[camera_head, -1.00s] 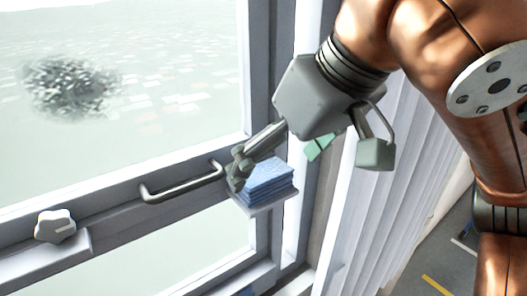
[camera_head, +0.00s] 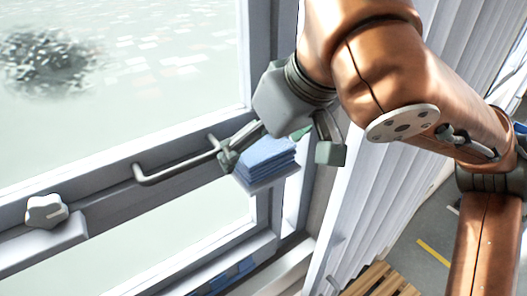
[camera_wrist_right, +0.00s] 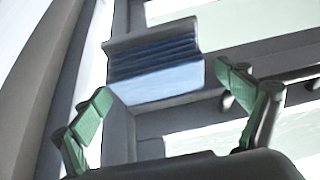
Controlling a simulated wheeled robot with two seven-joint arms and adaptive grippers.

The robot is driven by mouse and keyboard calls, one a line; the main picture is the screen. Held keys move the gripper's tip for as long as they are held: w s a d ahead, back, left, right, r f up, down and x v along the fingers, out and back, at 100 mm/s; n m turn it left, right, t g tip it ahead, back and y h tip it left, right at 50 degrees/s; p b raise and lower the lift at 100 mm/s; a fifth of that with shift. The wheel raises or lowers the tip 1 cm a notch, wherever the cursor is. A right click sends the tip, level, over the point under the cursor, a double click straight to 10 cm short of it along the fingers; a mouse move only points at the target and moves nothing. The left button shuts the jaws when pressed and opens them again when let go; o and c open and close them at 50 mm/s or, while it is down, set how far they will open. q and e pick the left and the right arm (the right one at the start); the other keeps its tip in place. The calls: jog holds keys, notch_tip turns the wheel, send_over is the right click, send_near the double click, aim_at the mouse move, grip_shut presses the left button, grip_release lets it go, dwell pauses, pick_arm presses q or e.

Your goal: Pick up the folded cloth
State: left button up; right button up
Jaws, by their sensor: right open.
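The folded cloth (camera_head: 265,156) is a blue layered stack lying on a small grey ledge (camera_head: 272,183) on the window frame. In the right wrist view the cloth (camera_wrist_right: 155,80) shows ahead, between the fingers. My right gripper (camera_head: 282,158) is open, with one finger at the left of the cloth and the other off to its right. In the right wrist view its green fingertips (camera_wrist_right: 165,95) stand wide apart with nothing held. My left gripper does not show.
A metal bar handle (camera_head: 178,170) is on the window frame just left of the cloth. A white knob (camera_head: 46,211) sits farther left. A dark smudge (camera_head: 48,62) marks the glass. A white pleated curtain (camera_head: 385,190) hangs to the right. A slatted wooden thing (camera_head: 382,281) is at the bottom.

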jog(key=shift+w+f, duration=0.1)
jog(key=shift+f, duration=0.1)
jog(key=shift+c, duration=0.5)
jog(key=c, duration=1.2)
